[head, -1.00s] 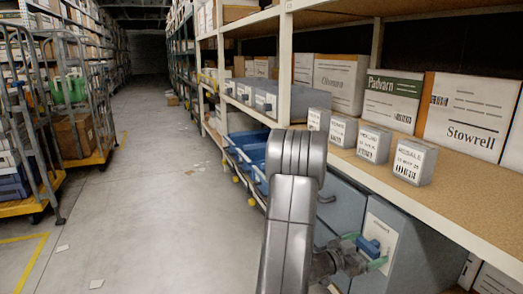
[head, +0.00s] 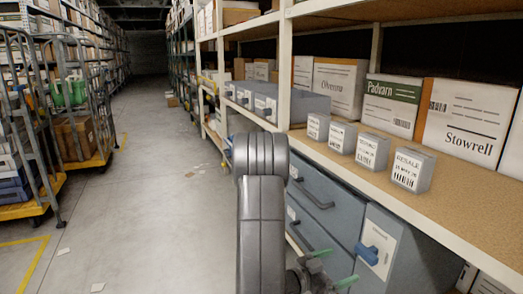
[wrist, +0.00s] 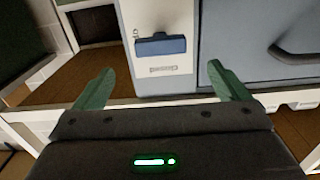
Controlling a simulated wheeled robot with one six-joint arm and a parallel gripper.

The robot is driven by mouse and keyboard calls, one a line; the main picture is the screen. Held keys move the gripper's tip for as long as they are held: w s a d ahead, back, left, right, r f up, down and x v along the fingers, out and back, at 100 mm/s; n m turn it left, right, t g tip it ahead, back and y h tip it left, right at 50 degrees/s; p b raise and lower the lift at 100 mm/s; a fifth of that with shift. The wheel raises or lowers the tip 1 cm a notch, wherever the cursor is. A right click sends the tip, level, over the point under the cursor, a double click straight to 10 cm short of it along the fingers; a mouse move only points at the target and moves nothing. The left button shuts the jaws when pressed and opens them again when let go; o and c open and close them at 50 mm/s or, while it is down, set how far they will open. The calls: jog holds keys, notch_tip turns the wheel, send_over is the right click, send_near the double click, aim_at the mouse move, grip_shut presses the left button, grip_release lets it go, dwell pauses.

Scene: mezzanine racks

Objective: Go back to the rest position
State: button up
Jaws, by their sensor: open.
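My gripper (head: 328,266) is at the lower middle of the head view, beside my grey arm. Its two green fingers are spread apart. In the wrist view my gripper (wrist: 162,88) is open with nothing between its fingers. A blue handle (head: 376,248) on a white-labelled panel of the grey-blue cabinet stands a little right of the gripper and apart from it. The blue handle (wrist: 161,45) also shows beyond the fingertips in the wrist view. The arm covers part of the lower shelf in the head view.
Several small grey boxes (head: 411,170) stand along the front of the shelf (head: 465,213). Larger cartons (head: 466,117) stand behind them. Drawers (head: 316,194) with dark handles lie below. Wheeled cage trolleys (head: 78,110) stand at the left. The aisle floor (head: 150,190) between is mostly clear.

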aim_at(363, 255)
jog(key=b+x, duration=0.2)
jog(key=x, duration=0.9)
jog(key=shift+d+b, duration=0.15)
jog(key=shift+b, duration=0.2)
jog(key=shift+r+n+p, duration=0.3)
jog(key=shift+n+p, duration=0.1)
jog(key=shift+p, duration=0.45)
jog(key=n+p, duration=0.5)
jog(key=n, duration=0.1)
jog(key=shift+n, duration=0.4)
jog(key=shift+a+n+p, duration=0.3)
jog(key=shift+n+p, duration=0.05)
jog(key=shift+n, duration=0.05)
jog(key=p+v, duration=0.1)
jog(key=v, duration=1)
jog(key=shift+s+f, duration=0.15)
jog(key=shift+f, duration=0.1)
jog(key=shift+a, duration=0.15)
